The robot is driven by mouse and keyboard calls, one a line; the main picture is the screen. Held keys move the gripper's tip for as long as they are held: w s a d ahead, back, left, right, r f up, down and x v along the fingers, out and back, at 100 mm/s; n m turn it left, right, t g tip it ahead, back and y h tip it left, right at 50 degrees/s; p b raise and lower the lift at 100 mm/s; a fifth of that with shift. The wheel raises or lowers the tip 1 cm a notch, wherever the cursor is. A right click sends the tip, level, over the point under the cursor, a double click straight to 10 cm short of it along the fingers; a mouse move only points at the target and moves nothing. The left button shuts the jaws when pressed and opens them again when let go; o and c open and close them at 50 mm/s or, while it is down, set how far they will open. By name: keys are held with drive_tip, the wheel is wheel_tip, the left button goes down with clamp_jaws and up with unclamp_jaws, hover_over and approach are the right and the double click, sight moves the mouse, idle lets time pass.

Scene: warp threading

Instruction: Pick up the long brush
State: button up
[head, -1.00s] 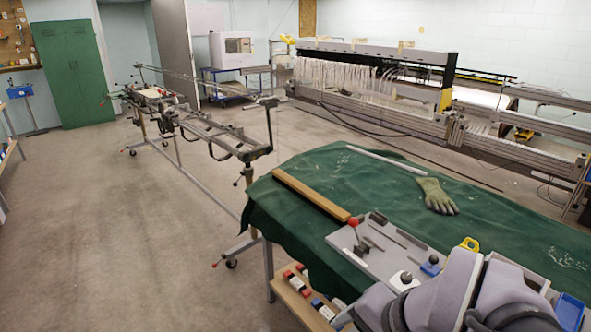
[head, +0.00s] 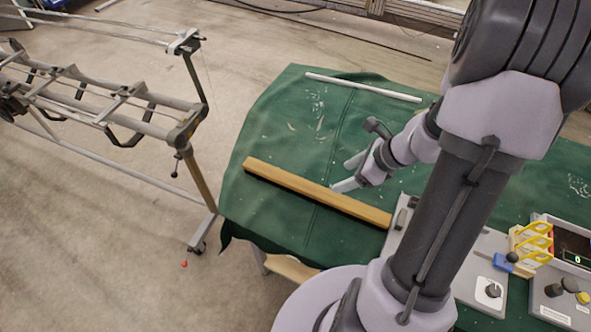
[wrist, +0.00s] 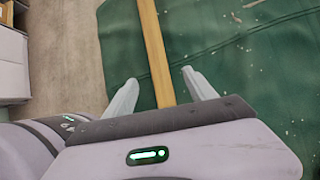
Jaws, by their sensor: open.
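The long brush (head: 305,187) lies on the green cloth of the table, with its wooden back up and a dark strip along its near side. My gripper (head: 342,174) is open and empty, just behind the brush and towards its right half in the head view. In the wrist view the brush (wrist: 151,38) runs lengthwise from the top down between the two pale fingers of my gripper (wrist: 159,76), and the palm hides its lower end. I cannot tell the height of the fingers over the brush.
A white rod (head: 362,87) lies towards the back of the green-covered table (head: 275,120). A grey plate (head: 487,262) with a blue part and yellow pieces (head: 532,240) is at the right. A metal frame stand (head: 195,95) is left of the table. The cloth left of my gripper is mostly clear.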

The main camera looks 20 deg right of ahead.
sight(316, 190)
drive_tip(key=b+x, duration=0.1)
drive_tip(key=x, duration=0.2)
drive_tip(key=b+x, duration=0.2)
drive_tip(key=x, duration=0.1)
drive_tip(key=s+b+x, duration=0.1)
drive_tip(key=x, duration=0.2)
drive_tip(key=shift+w+f, duration=0.2)
drive_tip(key=shift+f, duration=0.3)
drive_tip(key=b+x, duration=0.2)
drive_tip(key=x, duration=0.1)
drive_tip(key=b+x, duration=0.1)
drive_tip(key=x, duration=0.2)
drive_tip(key=shift+w+a+r+b, duration=0.2)
drive_tip(key=shift+w+a+b, duration=0.05)
drive_tip(key=shift+a+b, duration=0.15)
drive_tip(key=shift+r, duration=0.1)
clamp_jaws()
